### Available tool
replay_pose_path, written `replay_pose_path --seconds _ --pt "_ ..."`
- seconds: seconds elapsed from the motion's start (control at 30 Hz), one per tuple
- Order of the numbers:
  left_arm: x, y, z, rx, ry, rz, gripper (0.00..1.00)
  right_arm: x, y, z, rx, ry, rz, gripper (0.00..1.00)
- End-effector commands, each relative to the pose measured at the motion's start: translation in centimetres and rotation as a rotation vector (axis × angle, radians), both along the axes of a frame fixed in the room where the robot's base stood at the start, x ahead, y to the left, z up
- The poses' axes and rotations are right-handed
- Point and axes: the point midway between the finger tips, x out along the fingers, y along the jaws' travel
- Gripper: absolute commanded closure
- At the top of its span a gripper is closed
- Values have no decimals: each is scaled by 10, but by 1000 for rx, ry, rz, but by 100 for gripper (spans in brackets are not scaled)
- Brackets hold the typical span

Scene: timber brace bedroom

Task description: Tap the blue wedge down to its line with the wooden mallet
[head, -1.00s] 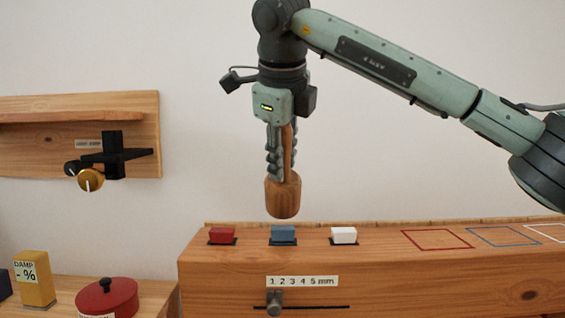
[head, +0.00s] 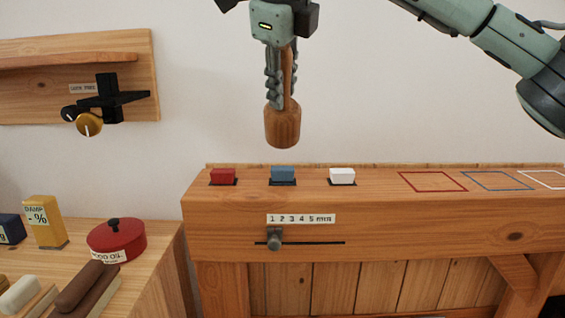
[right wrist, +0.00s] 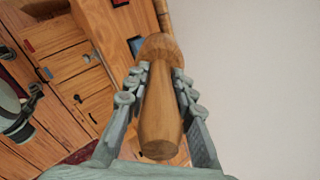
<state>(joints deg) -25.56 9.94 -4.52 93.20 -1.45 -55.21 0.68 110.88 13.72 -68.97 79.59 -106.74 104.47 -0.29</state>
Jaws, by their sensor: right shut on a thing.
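The blue wedge (head: 283,173) sits in a dark slot on top of the timber beam (head: 370,215), between a red wedge (head: 222,176) and a white wedge (head: 342,176). Its top looks slightly higher than theirs. I cannot make out its line. My right gripper (head: 281,92) is shut on the handle of the wooden mallet (head: 282,126), which hangs upright, head down. The head appears above the blue wedge with a gap between them. The right wrist view shows the handle between the fingers (right wrist: 160,85) and a blue block by the mallet head. My left gripper is not in view.
A 1–5 mm scale (head: 301,219) and a slider (head: 274,238) are on the beam's front. Red, blue and white outlines mark the clear beam top at right. A red pot (head: 116,240) and a yellow box (head: 44,222) stand on the lower left table.

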Motion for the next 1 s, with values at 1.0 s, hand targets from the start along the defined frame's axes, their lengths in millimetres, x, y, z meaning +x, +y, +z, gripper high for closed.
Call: replay_pose_path --seconds 1.0 --pt "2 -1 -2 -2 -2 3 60 0 0 -8 3 -4 1 100"
